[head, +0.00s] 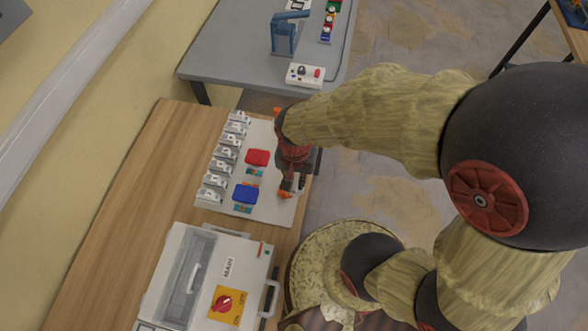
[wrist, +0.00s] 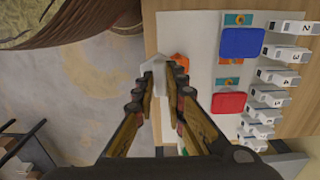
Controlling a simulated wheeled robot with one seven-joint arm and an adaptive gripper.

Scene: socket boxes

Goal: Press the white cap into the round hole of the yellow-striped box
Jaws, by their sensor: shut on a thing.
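My gripper (head: 290,187) is over the right edge of the white board in the head view. In the wrist view my gripper (wrist: 160,78) is shut on a small white piece (wrist: 154,66), which looks like the white cap. Its far end shows beyond the fingertips. I cannot pick out a yellow-striped box or its round hole. A blue block (head: 245,194) and a red block (head: 257,158) lie on the board, each beside small teal and orange patches. The blue block (wrist: 242,43) and red block (wrist: 229,103) are right of the fingers in the wrist view.
Several white numbered units (head: 221,167) line the board's left side. A grey-white MAIN switch box (head: 228,267) stands on the wooden table (head: 118,215) nearby. A grey table (head: 235,50) behind carries a blue device (head: 286,38) and a white button box (head: 305,76).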

